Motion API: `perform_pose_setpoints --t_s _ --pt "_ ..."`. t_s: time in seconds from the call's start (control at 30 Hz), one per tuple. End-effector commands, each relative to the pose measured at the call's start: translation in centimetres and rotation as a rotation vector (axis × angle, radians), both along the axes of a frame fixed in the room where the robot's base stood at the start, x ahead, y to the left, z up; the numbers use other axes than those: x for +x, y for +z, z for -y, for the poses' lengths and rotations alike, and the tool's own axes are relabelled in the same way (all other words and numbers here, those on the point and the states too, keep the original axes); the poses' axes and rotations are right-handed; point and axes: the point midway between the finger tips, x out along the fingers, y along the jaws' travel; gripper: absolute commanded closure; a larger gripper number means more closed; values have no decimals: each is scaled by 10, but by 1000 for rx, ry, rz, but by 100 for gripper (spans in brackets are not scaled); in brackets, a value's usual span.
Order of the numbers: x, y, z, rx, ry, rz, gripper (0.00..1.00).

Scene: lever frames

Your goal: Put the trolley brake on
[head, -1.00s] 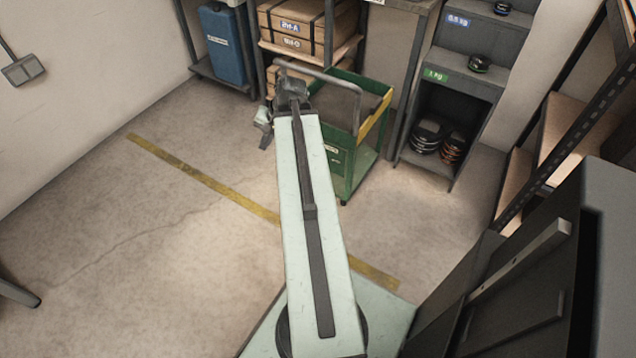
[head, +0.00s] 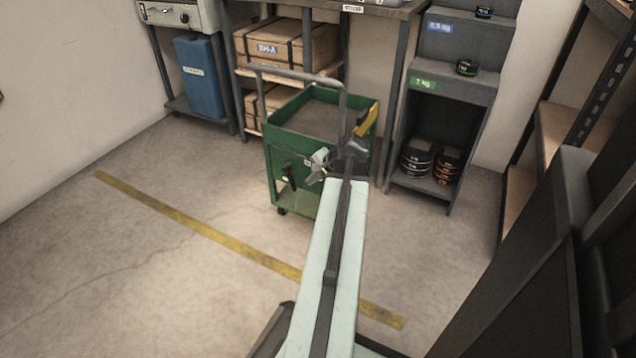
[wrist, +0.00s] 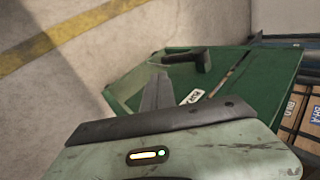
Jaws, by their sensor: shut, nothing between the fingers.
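The green trolley (head: 276,168) stands beyond my arm, with a grey push handle (head: 300,74) over its top. A black lever (head: 288,177) sits on its near end panel, and I take it for the brake lever. In the wrist view the lever (wrist: 190,58) stands out from the green panel, just beyond and right of my fingers. My gripper (head: 311,179) is just right of the lever in the head view. Its fingers (wrist: 157,80) are shut and empty. I cannot tell whether they touch the panel; they look apart from the lever. My arm hides the trolley's right part.
A yellow floor line (head: 215,236) crosses in front of the trolley. A shelf with wooden crates (head: 272,48) and a blue container (head: 196,75) stand behind. A grey weight rack (head: 452,95) is at right. The floor at left is clear.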

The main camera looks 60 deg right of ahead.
Motion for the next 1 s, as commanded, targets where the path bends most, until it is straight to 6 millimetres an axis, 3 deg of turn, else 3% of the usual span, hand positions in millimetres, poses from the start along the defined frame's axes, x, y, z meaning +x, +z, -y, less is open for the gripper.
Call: perform_pose_setpoints --t_s 0.03,0.17,0.43,0.83,1.0 --pt "7 -19 3 0 2 0 100" --pt "23 -41 6 -1 2 -1 100" --pt "56 -46 13 0 1 -1 100" --pt "60 -46 14 0 -1 -1 100" --pt "71 -56 16 -1 -1 -1 100"
